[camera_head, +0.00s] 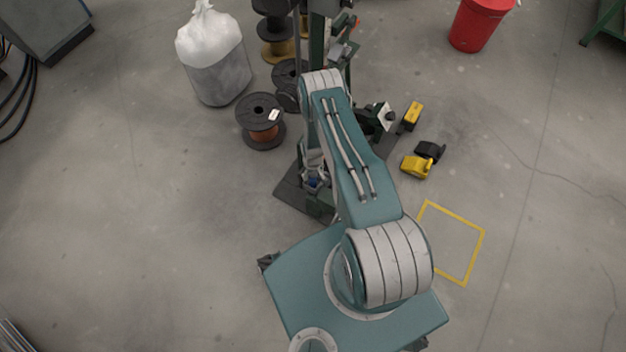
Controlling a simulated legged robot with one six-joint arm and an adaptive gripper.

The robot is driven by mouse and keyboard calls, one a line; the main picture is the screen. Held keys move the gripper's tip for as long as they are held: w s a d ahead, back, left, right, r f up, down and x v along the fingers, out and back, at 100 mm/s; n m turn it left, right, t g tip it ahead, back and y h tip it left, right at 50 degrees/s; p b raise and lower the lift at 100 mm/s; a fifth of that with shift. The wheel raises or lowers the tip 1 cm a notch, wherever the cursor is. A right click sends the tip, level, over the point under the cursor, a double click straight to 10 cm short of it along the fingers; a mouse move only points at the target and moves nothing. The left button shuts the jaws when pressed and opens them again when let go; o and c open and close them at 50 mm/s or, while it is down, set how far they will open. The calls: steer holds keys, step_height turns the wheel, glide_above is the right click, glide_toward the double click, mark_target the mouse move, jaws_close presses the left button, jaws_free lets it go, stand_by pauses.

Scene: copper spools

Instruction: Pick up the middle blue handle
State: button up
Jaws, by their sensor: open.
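A small blue patch (313,183) shows low on the green machine, just left of my arm's upper link. It may be a blue handle, but it is too small and too covered to be sure. I cannot make out a row of handles or which one is the middle. My arm reaches up the picture from my body and passes over the machine, hiding much of it. My gripper cannot be made out; the arm's far end is hidden behind its own links.
The green machine (318,40) stands on a dark base plate (290,192). A copper spool (264,133) and a white-topped bag (217,75) stand left of it. Yellow-and-black items (416,167) lie right. A red bucket (478,24) is at upper right.

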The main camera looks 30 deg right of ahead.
step_height(320, 180, down, 4)
steer(key=shift+s+f, duration=0.15)
steer(key=shift+f, duration=0.05)
jaws_close()
